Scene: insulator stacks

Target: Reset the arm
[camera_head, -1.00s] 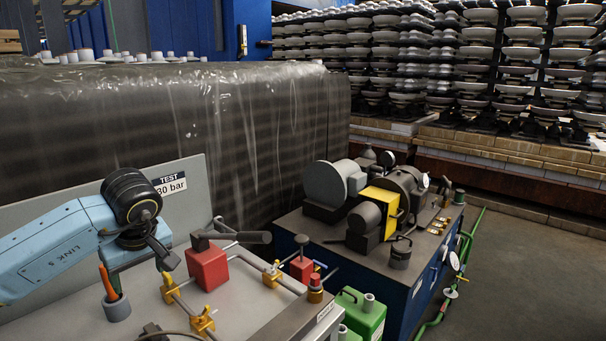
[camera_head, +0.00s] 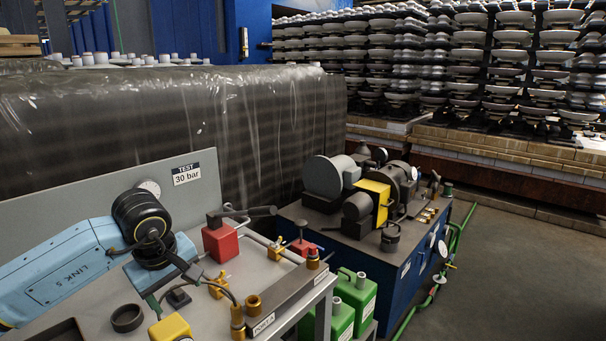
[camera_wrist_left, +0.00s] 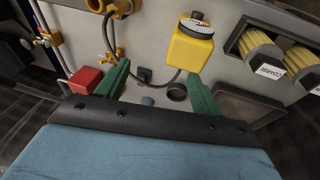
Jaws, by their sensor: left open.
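My left arm comes in from the left in the head view, with a light blue link marked LINK 5 and a black ringed wrist joint. My left gripper (camera_head: 165,278) hangs over the grey test bench (camera_head: 95,300). In the left wrist view its two green fingers stand wide apart, so the gripper (camera_wrist_left: 158,82) is open, with nothing between them but bench top and small parts beyond. The fingertips are partly hidden in the head view. My right gripper is in neither view.
On the bench are a red block (camera_head: 220,243), a black ring (camera_head: 127,318), a yellow gauge box (camera_wrist_left: 192,50) and brass fittings (camera_head: 237,322). Green canisters (camera_head: 355,300) stand beside it. A blue pump unit (camera_head: 375,260) is to the right, with clear floor (camera_head: 500,270) beyond.

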